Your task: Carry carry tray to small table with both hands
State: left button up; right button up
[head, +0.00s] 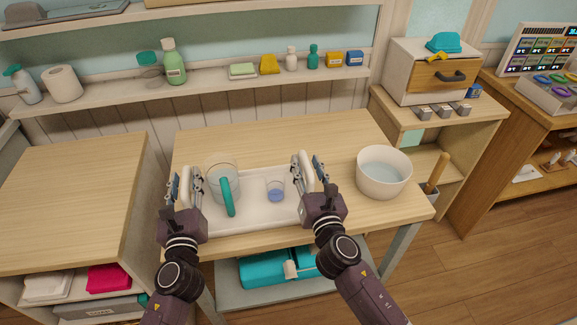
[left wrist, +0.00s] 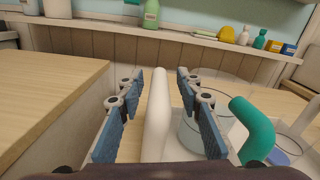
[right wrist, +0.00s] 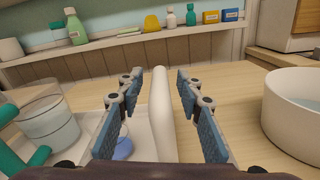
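The white carry tray (head: 252,216) lies on a light wooden table (head: 290,137). It bears a clear jug (head: 219,175) with a teal handle and a small glass (head: 275,189) with blue liquid. My left gripper (head: 184,182) is at the tray's left end. In the left wrist view its open fingers stand either side of a white handle bar (left wrist: 157,112), with gaps. My right gripper (head: 309,166) is at the right end, its open fingers likewise either side of the other bar (right wrist: 161,110). Which surface is the small table, I cannot tell.
A white basin (head: 383,173) of water stands right of the tray. A lower-left wooden unit (head: 70,200) has a clear top. A wall shelf (head: 210,92) with bottles runs behind. A drawer box (head: 430,72) stands on a side unit at right.

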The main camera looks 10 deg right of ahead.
pick_arm(q)
jog(key=s, duration=1.1)
jog(key=shift+d, duration=0.2)
jog(key=shift+s, duration=0.45)
pick_arm(e)
jog(key=shift+s, duration=0.15)
jog(key=s, duration=1.2)
jog(key=shift+d, duration=0.2)
jog(key=shift+w, duration=0.1)
